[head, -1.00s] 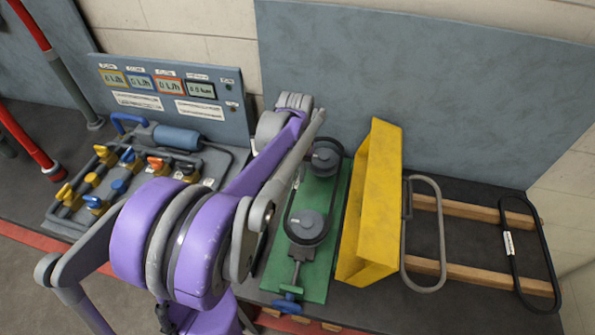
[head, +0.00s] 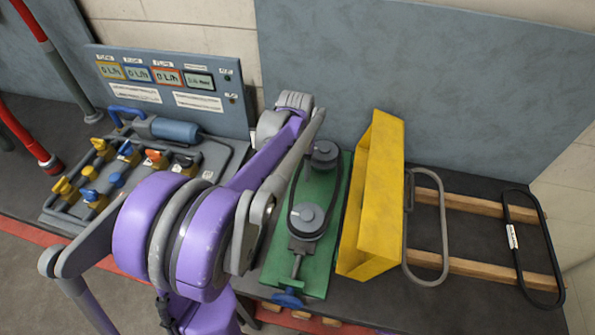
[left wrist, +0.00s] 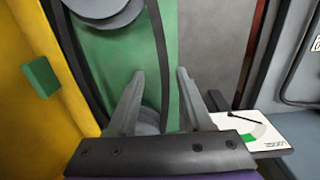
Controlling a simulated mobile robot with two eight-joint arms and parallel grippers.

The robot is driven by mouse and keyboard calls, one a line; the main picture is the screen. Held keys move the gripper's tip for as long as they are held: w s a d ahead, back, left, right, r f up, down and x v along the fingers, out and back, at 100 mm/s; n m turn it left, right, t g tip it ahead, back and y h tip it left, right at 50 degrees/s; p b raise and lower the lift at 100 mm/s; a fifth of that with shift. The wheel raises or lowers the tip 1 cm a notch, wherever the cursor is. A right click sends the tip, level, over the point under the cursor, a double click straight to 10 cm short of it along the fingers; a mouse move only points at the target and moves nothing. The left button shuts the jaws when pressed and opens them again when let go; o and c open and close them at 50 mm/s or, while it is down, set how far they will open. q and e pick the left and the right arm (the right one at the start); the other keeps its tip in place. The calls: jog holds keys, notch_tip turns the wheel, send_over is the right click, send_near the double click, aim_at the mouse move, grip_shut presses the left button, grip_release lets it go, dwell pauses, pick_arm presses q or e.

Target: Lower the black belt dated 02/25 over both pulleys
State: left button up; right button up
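The far pulley (head: 325,155) and near pulley (head: 306,218) are dark grey discs on a green plate (head: 318,262). A black belt (head: 344,192) loops around both; I cannot tell whether it is fully seated, and no date on it is readable. In the left wrist view, its strands (left wrist: 160,50) pass beside a pulley (left wrist: 100,8). My left gripper (left wrist: 160,73) is open, with one strand running between its fingers, apart from both. In the head view my arm hides the fingers. My right gripper is not in view.
A yellow angled block (head: 372,200) stands right of the plate. Beyond it, a grey belt (head: 443,230) and a black belt (head: 548,240) with a white tag (head: 512,237) lie on wooden rails (head: 470,272). A valve panel (head: 200,158) with gauges stands left. A blue handle (head: 288,299) sticks out in front.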

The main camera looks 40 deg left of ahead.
pick_arm(q)
notch_tip(320, 180, up, 11)
jog(key=shift+p, duration=0.35)
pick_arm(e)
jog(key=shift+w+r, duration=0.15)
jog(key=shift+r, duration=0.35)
pick_arm(q)
jog(key=shift+s+a+f, duration=0.1)
jog(key=shift+s+f, duration=0.05)
